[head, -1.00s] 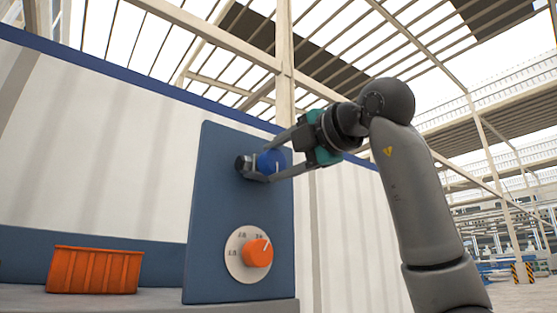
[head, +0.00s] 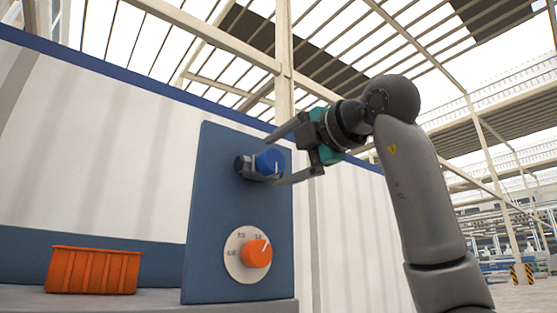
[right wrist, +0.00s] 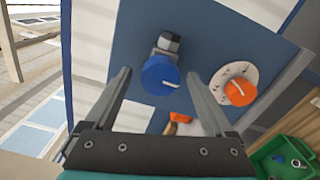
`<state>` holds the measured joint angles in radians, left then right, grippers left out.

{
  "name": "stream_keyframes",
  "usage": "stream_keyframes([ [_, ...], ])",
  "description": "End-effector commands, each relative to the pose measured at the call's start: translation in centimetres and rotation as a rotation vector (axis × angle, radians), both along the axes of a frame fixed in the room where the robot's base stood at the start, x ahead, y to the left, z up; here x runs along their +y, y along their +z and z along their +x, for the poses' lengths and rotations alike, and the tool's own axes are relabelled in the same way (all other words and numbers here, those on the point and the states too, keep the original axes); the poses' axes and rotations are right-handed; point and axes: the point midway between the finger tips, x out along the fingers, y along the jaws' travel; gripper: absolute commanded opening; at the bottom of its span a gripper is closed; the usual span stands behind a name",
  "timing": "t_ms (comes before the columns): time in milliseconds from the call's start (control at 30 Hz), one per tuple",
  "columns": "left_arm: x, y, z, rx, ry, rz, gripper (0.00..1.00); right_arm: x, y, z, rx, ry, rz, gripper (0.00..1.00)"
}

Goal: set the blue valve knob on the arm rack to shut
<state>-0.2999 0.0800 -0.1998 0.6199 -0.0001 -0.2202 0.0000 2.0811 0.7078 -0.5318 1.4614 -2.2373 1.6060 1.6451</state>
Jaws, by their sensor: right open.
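The blue valve knob (head: 270,162) sits on a grey fitting near the top of the upright blue panel (head: 215,220). A white line marks its face. My right gripper (head: 288,153) is open in front of the knob, with one finger above it and one below it in the head view. In the right wrist view the blue knob (right wrist: 160,76) lies between and beyond the two open fingers (right wrist: 158,75), apart from both. Its white line runs roughly sideways there. My left gripper is not in view.
An orange dial (head: 257,253) on a white marked disc sits lower on the panel. An orange bin (head: 95,270) stands on the grey shelf at left. In the right wrist view a green crate (right wrist: 285,155) holding small items lies at lower right.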

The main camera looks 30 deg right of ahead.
Motion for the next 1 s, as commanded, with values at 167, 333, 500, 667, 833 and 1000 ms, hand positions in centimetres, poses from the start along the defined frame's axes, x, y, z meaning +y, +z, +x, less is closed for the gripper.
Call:
stream_keyframes([
  [167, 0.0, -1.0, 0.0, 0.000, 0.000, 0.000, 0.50, -0.3, -0.1, -3.4, -0.007, -0.001, 0.001, 0.88],
  [333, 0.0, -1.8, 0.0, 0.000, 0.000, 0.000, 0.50, -0.7, -0.1, -7.7, -0.007, -0.001, 0.002, 0.88],
  [500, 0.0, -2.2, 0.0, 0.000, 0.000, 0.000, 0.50, -0.9, 0.0, -11.3, -0.005, -0.001, 0.001, 0.88],
  [667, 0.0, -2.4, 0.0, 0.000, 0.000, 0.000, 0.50, -1.1, 0.0, -13.5, -0.003, -0.001, 0.002, 0.88],
  [833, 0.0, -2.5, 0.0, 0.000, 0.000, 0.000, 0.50, -1.2, 0.0, -14.4, -0.001, -0.001, 0.002, 0.88],
  [1000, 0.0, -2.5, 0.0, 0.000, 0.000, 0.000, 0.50, -1.2, 0.0, -14.5, -0.001, 0.000, 0.002, 0.88],
])
